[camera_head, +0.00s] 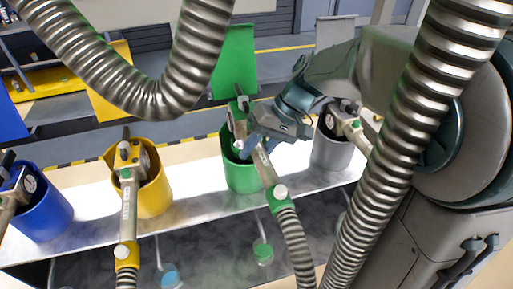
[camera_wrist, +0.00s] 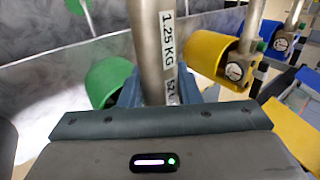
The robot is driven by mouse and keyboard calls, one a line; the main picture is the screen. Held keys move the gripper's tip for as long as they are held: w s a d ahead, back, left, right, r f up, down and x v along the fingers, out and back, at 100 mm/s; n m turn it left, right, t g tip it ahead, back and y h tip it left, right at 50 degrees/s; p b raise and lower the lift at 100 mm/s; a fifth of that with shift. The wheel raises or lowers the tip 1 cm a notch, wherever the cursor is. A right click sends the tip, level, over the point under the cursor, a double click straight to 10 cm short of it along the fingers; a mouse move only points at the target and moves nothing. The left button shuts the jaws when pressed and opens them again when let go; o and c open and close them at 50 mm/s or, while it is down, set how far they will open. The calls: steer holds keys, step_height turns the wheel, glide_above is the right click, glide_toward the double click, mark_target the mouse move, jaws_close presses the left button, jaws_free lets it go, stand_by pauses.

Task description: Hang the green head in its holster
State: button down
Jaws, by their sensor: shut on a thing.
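The green head (camera_head: 264,168) is a grey metal tube with a valve body at its top and a green collar near its hose. My gripper (camera_head: 249,147) is shut on its tube; the wrist view shows the tube (camera_wrist: 150,45), with a "1.25 KG" label, between my fingers (camera_wrist: 158,92). The green holster (camera_head: 238,178) is an open cup on the white ledge, also in the wrist view (camera_wrist: 106,80), left of the tube. In the head view, the valve body overlaps the cup's mouth, and the tube slants down past its right side. Whether the head touches the cup is unclear.
Blue (camera_head: 43,213), yellow (camera_head: 152,192) and grey (camera_head: 331,150) cups stand along the same ledge, each with a head at it. A green panel (camera_head: 234,62) rises behind the green cup. Thick metal hoses hang close to the camera.

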steer(key=shift+f+b, duration=1.1)
steer(key=shift+f, duration=0.55)
steer(key=shift+f+b, duration=1.8)
stand_by(1.0)
steer(key=c, duration=1)
jaws_free()
steer(key=v, duration=1.4)
steer(key=shift+a+f, duration=0.1)
steer(key=s+d+f+m+t+h, duration=0.3)
steer(key=s+d+f+h, duration=0.3)
steer(key=s+f, duration=0.7)
steer(key=shift+d+t+h, duration=0.3)
steer(key=shift+d+t, duration=0.1)
steer(key=shift+t, duration=0.5)
